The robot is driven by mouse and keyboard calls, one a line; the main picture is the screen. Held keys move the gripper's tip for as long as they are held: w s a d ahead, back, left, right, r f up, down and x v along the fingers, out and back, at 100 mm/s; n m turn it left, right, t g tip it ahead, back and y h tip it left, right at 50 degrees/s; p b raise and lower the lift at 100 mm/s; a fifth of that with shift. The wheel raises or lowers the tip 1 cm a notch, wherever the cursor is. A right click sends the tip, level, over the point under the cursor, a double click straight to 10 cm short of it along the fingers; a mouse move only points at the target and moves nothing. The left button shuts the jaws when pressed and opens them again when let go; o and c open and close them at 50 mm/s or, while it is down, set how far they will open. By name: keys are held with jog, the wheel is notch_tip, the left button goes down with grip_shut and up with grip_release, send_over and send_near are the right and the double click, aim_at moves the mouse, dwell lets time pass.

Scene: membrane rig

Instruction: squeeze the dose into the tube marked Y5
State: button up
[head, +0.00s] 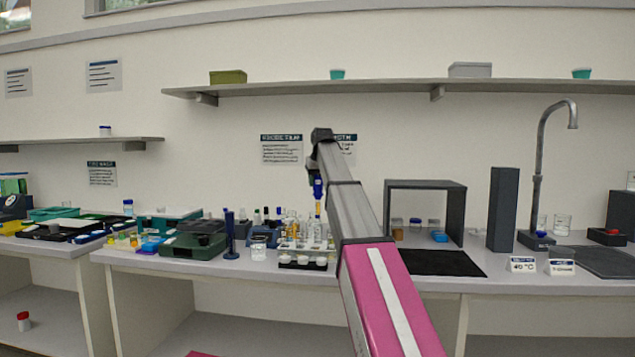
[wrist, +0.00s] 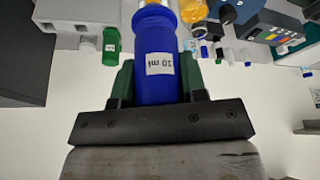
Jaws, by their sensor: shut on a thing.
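My gripper (head: 316,172) is up over the bench in the head view, above the tube rack. In the wrist view its green-padded jaws (wrist: 158,80) are shut on a blue dispenser (wrist: 156,40) with a "10 ml" label. The dispenser also shows in the head view (head: 317,187), hanging upright with a yellowish tip below. I cannot read the mark Y5 on any tube. I cannot tell whether the tip is over or inside a tube.
A dark green case (head: 194,245) lies further left. A grey open box frame (head: 426,187) and a black mat (head: 436,263) are to the right. A shelf (head: 400,87) runs above.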

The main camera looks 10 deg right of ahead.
aim_at(318, 199)
jog(key=shift+f, duration=4.65)
jog(key=shift+o, duration=1.2)
jog(key=shift+c, duration=1.2)
